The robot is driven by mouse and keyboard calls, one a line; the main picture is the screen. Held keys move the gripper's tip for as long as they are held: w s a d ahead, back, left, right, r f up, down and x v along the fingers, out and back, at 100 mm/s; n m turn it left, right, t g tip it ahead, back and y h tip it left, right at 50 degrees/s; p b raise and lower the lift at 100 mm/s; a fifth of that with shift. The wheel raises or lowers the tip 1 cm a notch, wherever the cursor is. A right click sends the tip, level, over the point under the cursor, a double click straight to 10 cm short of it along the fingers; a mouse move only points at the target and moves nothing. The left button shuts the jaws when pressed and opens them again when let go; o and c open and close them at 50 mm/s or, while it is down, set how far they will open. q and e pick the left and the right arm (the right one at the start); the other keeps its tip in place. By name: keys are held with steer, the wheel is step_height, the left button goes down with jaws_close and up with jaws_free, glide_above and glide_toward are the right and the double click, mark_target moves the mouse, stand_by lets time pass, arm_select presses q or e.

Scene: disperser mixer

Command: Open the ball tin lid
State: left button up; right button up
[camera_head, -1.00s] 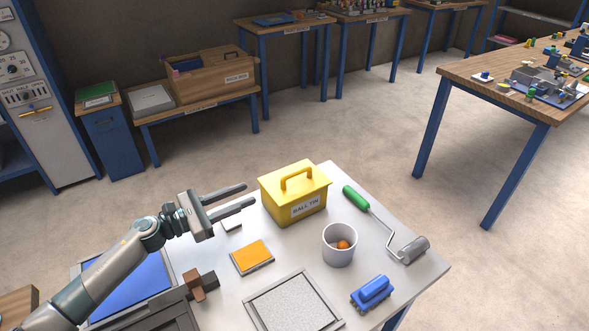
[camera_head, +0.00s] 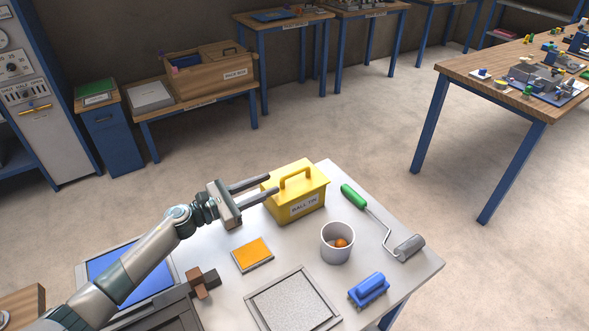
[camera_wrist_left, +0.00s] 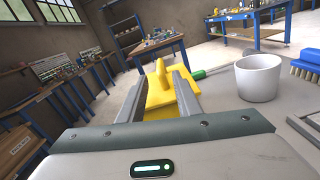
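The yellow ball tin (camera_head: 296,207) stands upright on the white table, with its lid (camera_head: 297,182) on and an arched handle (camera_head: 296,179) on top. My left gripper (camera_head: 274,185) comes in from the left at about lid height. My right gripper is not in view.
A white cup (camera_head: 337,245) with an orange ball (camera_head: 341,243) stands right of the tin. A green-handled roller (camera_head: 354,197), a blue brush (camera_head: 369,289), an orange pad (camera_head: 252,254), brown blocks (camera_head: 203,281) and a grey framed plate (camera_head: 294,303) lie around the table.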

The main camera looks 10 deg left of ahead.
mark_target(282, 178)
arm_select(q)
steer(key=p+x, duration=0.2)
steer(key=x, duration=0.6)
steer(key=shift+w+d, duration=0.2)
steer(key=shift+d, duration=0.05)
steer(key=shift+w+d+p, duration=0.4)
steer(key=shift+w+d, duration=0.1)
jaws_close()
